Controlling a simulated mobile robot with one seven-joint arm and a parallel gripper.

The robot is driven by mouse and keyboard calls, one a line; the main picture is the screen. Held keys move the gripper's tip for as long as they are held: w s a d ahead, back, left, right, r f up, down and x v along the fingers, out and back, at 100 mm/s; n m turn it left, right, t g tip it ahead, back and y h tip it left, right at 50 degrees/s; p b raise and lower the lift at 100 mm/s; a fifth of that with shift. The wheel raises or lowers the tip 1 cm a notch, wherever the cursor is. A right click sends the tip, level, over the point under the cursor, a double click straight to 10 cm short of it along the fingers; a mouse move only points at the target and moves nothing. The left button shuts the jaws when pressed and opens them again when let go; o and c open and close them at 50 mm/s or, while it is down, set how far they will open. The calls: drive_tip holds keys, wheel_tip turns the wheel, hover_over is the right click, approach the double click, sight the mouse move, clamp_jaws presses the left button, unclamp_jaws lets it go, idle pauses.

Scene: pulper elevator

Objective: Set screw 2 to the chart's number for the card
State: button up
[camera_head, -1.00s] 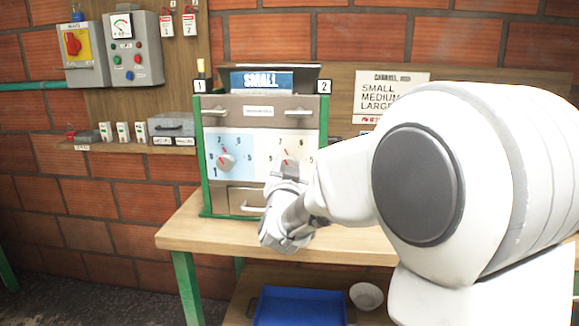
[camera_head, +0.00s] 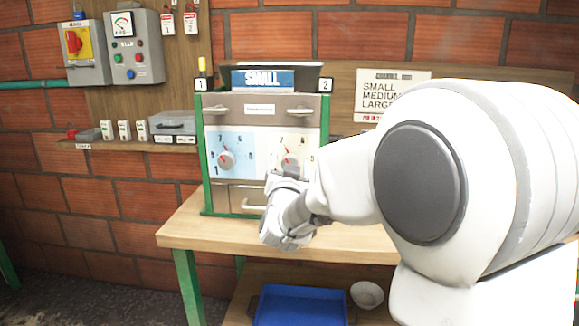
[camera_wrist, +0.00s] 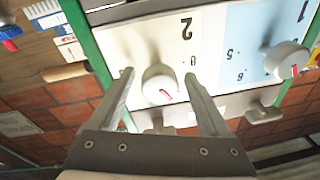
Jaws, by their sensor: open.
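Screw 2 is the right-hand white knob (camera_head: 290,161) with a red pointer on the white dial of the machine (camera_head: 264,111). It also shows in the wrist view as a knob (camera_wrist: 161,84), upside down. My gripper (camera_wrist: 160,75) is open, with one finger on each side of that knob; I cannot tell whether they touch it. In the head view my gripper's fingers are mostly hidden by my wrist. The card (camera_head: 262,79) on top reads "SMALL". The chart (camera_head: 391,95) lists small, medium and large; my arm hides its numbers.
The left knob (camera_head: 227,160) sits on a blue dial beside screw 2. A drawer handle (camera_head: 252,206) is below. The bench (camera_head: 190,238) carries the machine; a blue tray (camera_head: 299,306) and a bowl (camera_head: 367,295) are underneath. A control box (camera_head: 134,50) hangs at left.

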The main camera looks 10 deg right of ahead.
drive_tip(key=b+v, duration=0.2)
drive_tip(key=v, duration=1.5)
drive_tip(key=shift+s+a, duration=0.1)
drive_tip(key=shift+s, duration=0.05)
